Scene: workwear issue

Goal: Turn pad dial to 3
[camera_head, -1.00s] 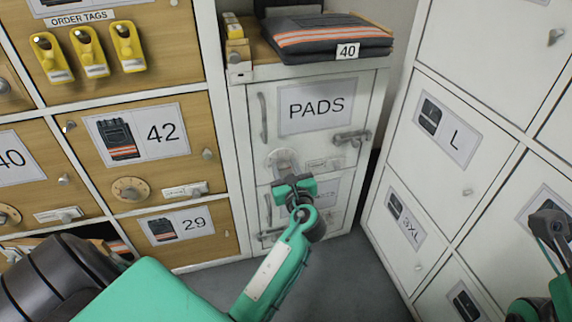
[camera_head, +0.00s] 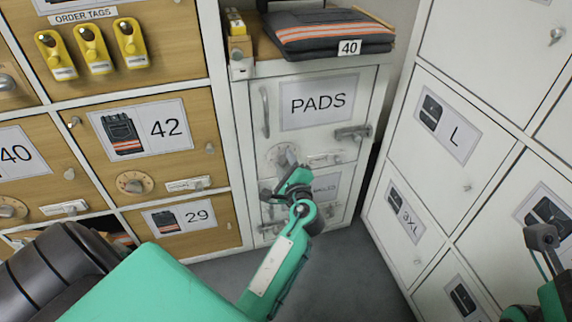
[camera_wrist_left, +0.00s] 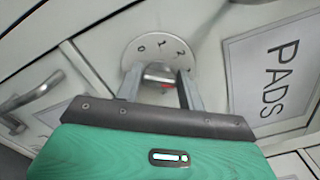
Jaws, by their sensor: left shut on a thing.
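The pad dial (camera_head: 278,155) is a pale round plate on the white PADS door (camera_head: 352,88), low on its left side. A small red mark shows between the fingers. The fingers hide part of the knob, so its setting cannot be read. A part of my right arm (camera_head: 545,240) shows at the right edge; its jaws are not clear.
A latch handle (camera_head: 352,132) is on the right of the PADS door, and a vertical bar handle (camera_head: 265,112) on its left. Wooden lockers (camera_head: 150,160) stand at left, white lockers (camera_head: 440,150) at right. Folded workwear (camera_head: 325,35) lies on top. Grey floor below is clear.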

